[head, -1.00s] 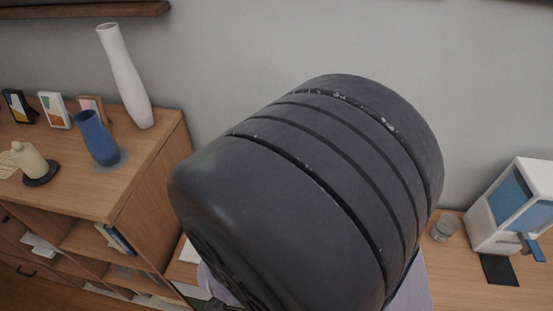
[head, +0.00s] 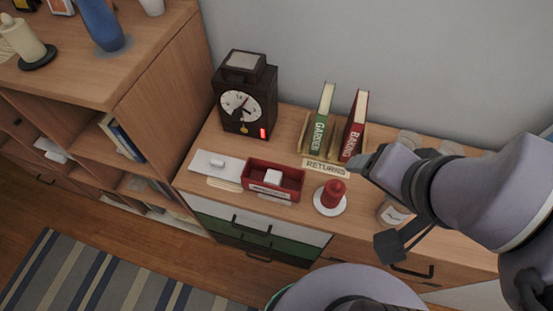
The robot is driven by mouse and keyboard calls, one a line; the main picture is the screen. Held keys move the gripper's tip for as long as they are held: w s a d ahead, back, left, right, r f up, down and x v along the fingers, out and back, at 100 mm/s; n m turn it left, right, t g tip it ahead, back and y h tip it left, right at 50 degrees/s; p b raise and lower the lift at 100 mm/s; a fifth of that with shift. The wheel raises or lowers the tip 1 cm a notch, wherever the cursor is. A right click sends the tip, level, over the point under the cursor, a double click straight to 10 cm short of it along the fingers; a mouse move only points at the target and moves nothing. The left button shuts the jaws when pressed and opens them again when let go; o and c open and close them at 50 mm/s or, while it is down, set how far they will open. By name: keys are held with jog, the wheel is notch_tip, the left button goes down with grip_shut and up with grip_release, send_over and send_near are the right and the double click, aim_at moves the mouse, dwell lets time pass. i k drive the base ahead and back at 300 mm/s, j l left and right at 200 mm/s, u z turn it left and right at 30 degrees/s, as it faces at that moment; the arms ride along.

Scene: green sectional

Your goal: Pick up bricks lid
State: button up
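A flat white panel with a small raised knob (head: 205,160), which looks like the lid, lies on the wooden cabinet top at the left. A red open box (head: 258,188) stands just right of it, with a small white block (head: 272,177) inside. The writing on the box front is too small to read. My gripper (head: 362,163) is at the right in the head view, above the cabinet top and well apart from the panel. Its fingers are seen small and edge-on, so its opening is unclear.
A dark clock (head: 245,100) stands behind the panel and box. A red candle-like object on a white saucer (head: 331,208) is right of the box. A wooden book holder (head: 330,157) with two books and a "RETURNS" label stands behind. A taller shelf (head: 160,90) borders the left.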

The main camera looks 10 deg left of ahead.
aim_at(227, 168)
jog(key=u, duration=1.5)
jog(key=z, duration=0.45)
jog(key=i+j+z, duration=0.2)
jog(key=j+z, duration=0.3)
jog(key=j, duration=0.15)
jog(key=j+z, duration=0.3)
jog(key=k+j+z, duration=0.1)
jog(key=j+z, duration=0.2)
jog(key=j, duration=0.2)
jog(key=k+j+z, duration=0.15)
jog(key=j+z, duration=0.15)
jog(key=k+j+z, duration=0.15)
jog(key=j+z, duration=0.15)
jog(key=j, duration=0.15)
jog(key=k+j+z, duration=0.3)
jog(key=i+j+z, duration=0.3)
jog(key=j+z, duration=0.3)
jog(key=j, duration=0.2)
jog(key=i+j+z, duration=0.1)
jog(key=j+z, duration=0.25)
jog(key=j, duration=0.1)
